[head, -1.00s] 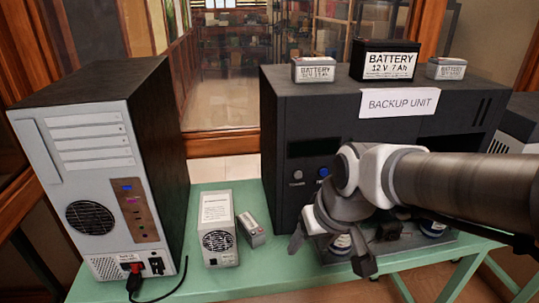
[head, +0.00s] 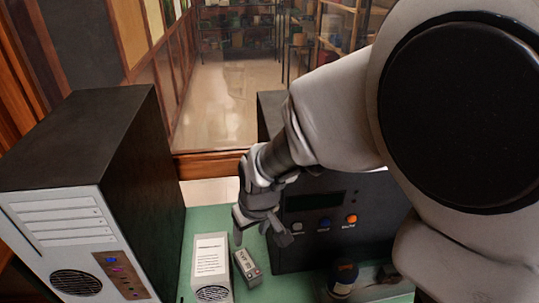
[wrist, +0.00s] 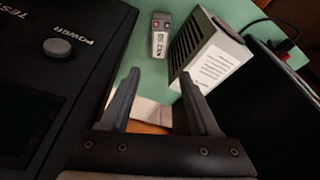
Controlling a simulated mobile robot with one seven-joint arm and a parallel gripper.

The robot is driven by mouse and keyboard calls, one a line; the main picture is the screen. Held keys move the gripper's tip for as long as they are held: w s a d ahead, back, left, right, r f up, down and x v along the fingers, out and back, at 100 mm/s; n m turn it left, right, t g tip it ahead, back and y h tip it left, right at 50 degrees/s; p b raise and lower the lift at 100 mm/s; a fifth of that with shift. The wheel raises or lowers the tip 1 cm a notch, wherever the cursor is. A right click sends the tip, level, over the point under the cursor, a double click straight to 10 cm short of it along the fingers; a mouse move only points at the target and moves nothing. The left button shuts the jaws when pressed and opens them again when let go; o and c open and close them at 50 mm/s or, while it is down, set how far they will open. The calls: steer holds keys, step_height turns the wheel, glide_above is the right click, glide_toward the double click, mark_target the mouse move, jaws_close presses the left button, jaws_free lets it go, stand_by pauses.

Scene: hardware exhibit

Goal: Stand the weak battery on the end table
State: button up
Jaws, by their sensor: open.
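A small grey battery (head: 247,268) lies on the green table between the white-labelled power supply and the black unit. It also shows in the wrist view (wrist: 160,38), with a red and a dark terminal and a label too blurred to read fully. I cannot tell whether it is the weak one. My gripper (head: 262,240) is open and empty, above the table just behind and above this battery. In the wrist view my fingers (wrist: 160,74) point toward it, apart from it. The batteries on top of the black unit are now hidden or out of view. No separate end table is identifiable.
The power supply (head: 211,258) stands close left of the battery. The computer tower (head: 85,190) is farther left. The black unit (head: 325,240) with an orange-lit button rises to the right. A dark round-topped part (head: 342,279) stands before it. A bare green strip (head: 207,218) lies behind the power supply.

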steer(key=b, duration=0.3)
glide_above(247, 264)
steer(key=f, duration=1.1)
steer(key=shift+d+f, duration=0.2)
steer(key=shift+f, duration=0.2)
step_height(247, 264, down, 4)
steer(key=shift+s+f+b, duration=0.15)
steer(key=shift+f+b, duration=0.05)
steer(key=shift+b, duration=0.35)
steer(key=shift+a+f, duration=0.1)
steer(key=shift+f, duration=0.35)
steer(key=shift+f+b, duration=0.25)
steer(key=shift+b, duration=0.1)
jaws_close()
